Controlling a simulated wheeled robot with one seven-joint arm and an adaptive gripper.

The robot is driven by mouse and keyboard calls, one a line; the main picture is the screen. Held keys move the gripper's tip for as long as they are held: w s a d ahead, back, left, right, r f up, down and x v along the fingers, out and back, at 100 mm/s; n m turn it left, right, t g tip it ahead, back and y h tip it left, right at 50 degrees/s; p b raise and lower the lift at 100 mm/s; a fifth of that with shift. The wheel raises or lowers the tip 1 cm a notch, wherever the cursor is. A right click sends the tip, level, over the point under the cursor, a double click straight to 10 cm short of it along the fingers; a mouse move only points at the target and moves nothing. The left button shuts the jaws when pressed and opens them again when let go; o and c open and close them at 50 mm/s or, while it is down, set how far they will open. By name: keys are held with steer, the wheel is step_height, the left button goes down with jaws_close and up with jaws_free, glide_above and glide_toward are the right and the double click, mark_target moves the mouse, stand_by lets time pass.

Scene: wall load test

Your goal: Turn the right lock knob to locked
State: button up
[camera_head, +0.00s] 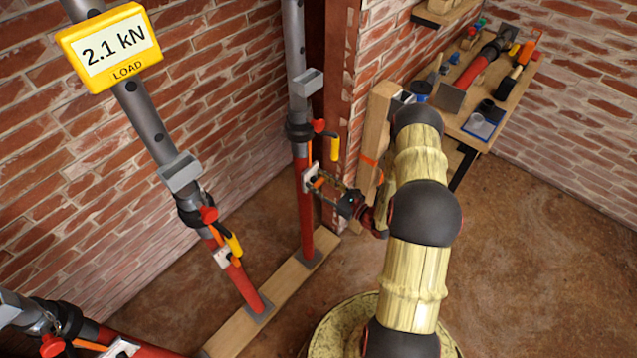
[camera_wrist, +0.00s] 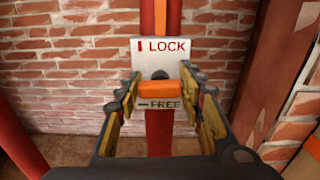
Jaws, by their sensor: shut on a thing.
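The right lock knob is an orange bar (camera_wrist: 158,91) lying level across the red tube of the right prop (camera_head: 304,215). Behind it is a pale plate (camera_wrist: 146,60) reading LOCK beside an upright red mark at the top, and FREE beside a level dash below. My gripper (camera_wrist: 160,88) is shut on the knob, with one finger at each end of the bar. In the head view my gripper (camera_head: 325,187) reaches the right prop from the right. The fingers partly hide the plate there.
A left prop (camera_head: 240,283) with a yellow handle stands on the same timber sole plate (camera_head: 285,289). A yellow load display (camera_head: 110,47) reads 2.1 kN. A wooden post (camera_head: 375,140) stands right of the prop. A tool bench (camera_head: 500,100) is at the back right.

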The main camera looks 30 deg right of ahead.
steer(key=n+b, duration=0.2)
steer(key=n, duration=0.2)
steer(key=shift+a+f+n, duration=0.1)
steer(key=shift+n, duration=0.2)
steer(key=n+b, duration=0.2)
steer(key=n, duration=0.2)
steer(key=shift+n, duration=0.3)
steer(key=n+b, duration=0.2)
steer(key=n, duration=0.1)
steer(key=shift+s+a+f+n, duration=0.1)
steer(key=shift+f+n, duration=0.05)
steer(key=shift+n, duration=0.15)
steer(key=shift+n+b, duration=1.5)
steer(key=shift+n, duration=0.7)
steer(key=o, duration=1.2)
steer(key=shift+s, duration=0.1)
steer(key=v, duration=1.1)
steer(key=shift+s, duration=0.4)
